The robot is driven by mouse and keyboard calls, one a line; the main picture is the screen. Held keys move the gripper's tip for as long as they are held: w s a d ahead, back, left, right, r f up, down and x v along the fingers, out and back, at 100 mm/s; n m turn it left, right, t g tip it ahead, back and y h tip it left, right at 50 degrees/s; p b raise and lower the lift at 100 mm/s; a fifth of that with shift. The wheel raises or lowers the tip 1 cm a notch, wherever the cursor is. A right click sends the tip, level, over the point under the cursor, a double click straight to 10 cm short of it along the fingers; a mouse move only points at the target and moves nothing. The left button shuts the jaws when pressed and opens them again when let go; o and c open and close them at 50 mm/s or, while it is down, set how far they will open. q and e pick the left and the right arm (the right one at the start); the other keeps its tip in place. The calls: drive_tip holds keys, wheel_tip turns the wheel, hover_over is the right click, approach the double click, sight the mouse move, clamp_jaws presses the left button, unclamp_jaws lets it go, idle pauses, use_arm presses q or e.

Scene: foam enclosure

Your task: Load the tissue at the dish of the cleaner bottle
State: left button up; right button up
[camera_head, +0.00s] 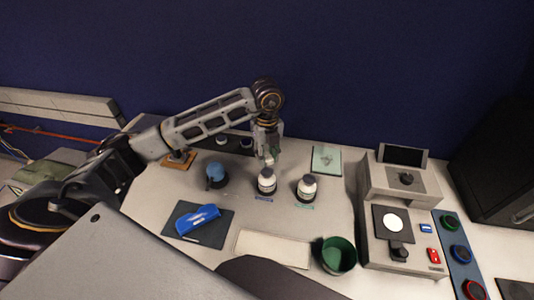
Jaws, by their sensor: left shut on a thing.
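My left gripper (269,153) points down, shut on a small pale piece that looks like the tissue (269,159); its outline is hard to make out. The gripper is just above and behind a white bottle with a dark band (266,184). A similar white bottle (307,188) stands upright to its right. A blue-topped bottle (215,173) stands to the left. Small labels lie in front of the two white bottles. I cannot tell from the labels which bottle holds cleaner. My right gripper is not in view.
A blue pack (197,218) lies on a dark mat. A green cup (338,256) stands at the front, beside a pale tray (273,248). A microscope-like device (396,222) and a panel of coloured knobs (459,253) are at right. A pale green sheet (326,160) lies at the back.

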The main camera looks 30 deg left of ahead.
sight(267, 163)
use_arm(q)
drive_tip(key=shift+f+b, duration=1.05)
drive_tip(key=shift+f, duration=1.25)
drive_tip(key=shift+f, duration=0.2)
